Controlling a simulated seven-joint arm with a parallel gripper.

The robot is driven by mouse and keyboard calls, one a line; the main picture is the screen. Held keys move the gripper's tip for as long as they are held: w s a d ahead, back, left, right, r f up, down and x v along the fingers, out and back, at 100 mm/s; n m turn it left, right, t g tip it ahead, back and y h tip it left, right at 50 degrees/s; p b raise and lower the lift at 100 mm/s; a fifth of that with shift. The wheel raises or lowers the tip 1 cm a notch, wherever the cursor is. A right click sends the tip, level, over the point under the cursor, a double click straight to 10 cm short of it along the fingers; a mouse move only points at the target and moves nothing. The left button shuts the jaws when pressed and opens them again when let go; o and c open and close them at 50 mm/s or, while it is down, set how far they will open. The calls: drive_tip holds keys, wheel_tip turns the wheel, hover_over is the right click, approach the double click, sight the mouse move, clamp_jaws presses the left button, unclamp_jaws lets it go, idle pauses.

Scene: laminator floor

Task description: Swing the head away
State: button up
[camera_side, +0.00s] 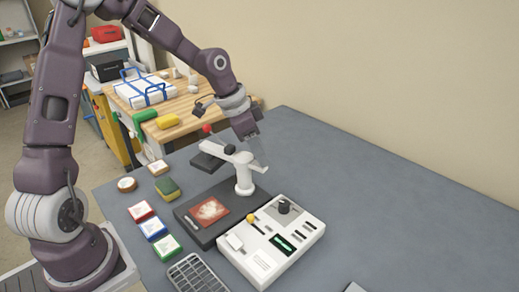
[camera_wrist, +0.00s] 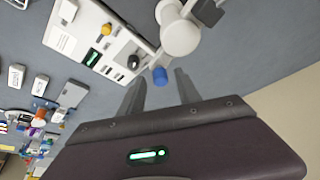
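The press machine's white head arm (camera_side: 232,156) sits on a white post (camera_side: 244,180) in the side view, with a black plate (camera_side: 208,160) and a red knob (camera_side: 207,128) at its left end. The plate hangs over the back of the dark base (camera_side: 188,217), which carries a red picture (camera_side: 209,211). My gripper (camera_side: 258,158) is at the right end of the head arm. In the wrist view, my gripper (camera_wrist: 160,74) is open, with a blue knob (camera_wrist: 160,77) between its fingertips and small gaps visible. The white post top (camera_wrist: 180,32) shows beyond. The side view hides the blue knob.
A white control box (camera_side: 270,245) stands right of the base. Coloured pads (camera_side: 153,229), a sponge (camera_side: 167,188) and a grey wire rack (camera_side: 195,275) lie to the left and front. The grey table is clear to the right (camera_side: 400,210). A wooden side table (camera_side: 180,110) stands behind.

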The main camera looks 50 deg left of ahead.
drive_tip(key=v, duration=0.7)
idle(0.3)
drive_tip(key=s+d+r+n+t+y, duration=0.1)
drive_tip(key=s+d+r+n, duration=0.1)
drive_tip(key=s, duration=1)
drive_tip(key=s+d+r+n+y, duration=0.1)
drive_tip(key=s+d+r+n, duration=0.1)
drive_tip(key=s, duration=1.1)
drive_tip(key=shift+s+d+r+n+t, duration=0.15)
drive_tip(key=shift+d+r+n+t, duration=0.25)
drive_tip(key=shift+r+n, duration=0.6)
